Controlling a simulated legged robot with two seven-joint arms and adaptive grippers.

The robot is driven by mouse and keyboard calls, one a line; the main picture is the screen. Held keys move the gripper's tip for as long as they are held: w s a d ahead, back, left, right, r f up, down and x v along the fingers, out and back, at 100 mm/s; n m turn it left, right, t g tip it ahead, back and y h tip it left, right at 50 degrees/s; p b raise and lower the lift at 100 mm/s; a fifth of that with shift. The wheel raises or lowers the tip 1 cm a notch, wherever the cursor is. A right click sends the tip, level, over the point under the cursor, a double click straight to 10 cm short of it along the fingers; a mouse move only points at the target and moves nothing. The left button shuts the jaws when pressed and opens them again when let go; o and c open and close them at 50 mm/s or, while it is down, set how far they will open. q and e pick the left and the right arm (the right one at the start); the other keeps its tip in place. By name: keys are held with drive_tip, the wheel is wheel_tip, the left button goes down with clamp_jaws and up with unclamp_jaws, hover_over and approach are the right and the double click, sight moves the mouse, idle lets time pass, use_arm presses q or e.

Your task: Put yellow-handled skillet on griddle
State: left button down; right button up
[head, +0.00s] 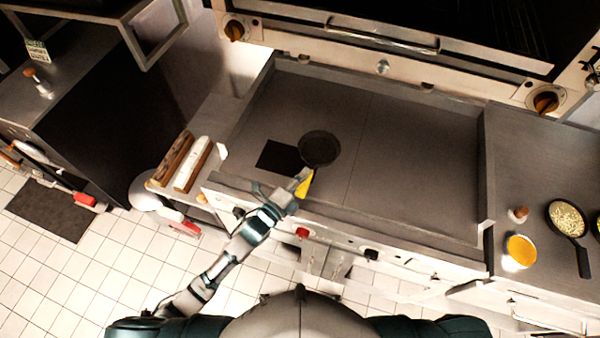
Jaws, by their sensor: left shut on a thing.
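The yellow-handled skillet shows as a dark round pan (319,149) over the left part of the griddle (410,150). Its yellow handle (305,186) points down toward the griddle's front edge. My left gripper (299,183) is shut on the handle, and its fingers partly hide it. A dark patch, which looks like a shadow, lies on the griddle left of the pan. I cannot tell whether the pan touches the griddle or is held above it. My right gripper is not in view.
Rolled items (192,165) lie on the ledge left of the griddle. On the right counter are a black pan with food (567,217), a cup of orange contents (520,250) and a small shaker (518,214). The griddle's middle and right are clear. Raised walls edge it.

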use_arm(q)
drive_tip(key=shift+w+a, duration=0.15)
drive_tip(key=shift+w, duration=1.2)
wheel_tip(320, 180, down, 4)
drive_tip(key=shift+r, duration=0.2)
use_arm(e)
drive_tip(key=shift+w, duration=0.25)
use_arm(q)
drive_tip(key=c, duration=1.1)
unclamp_jaws()
drive_tip(key=shift+a+f, duration=0.1)
drive_tip(key=shift+a, duration=0.05)
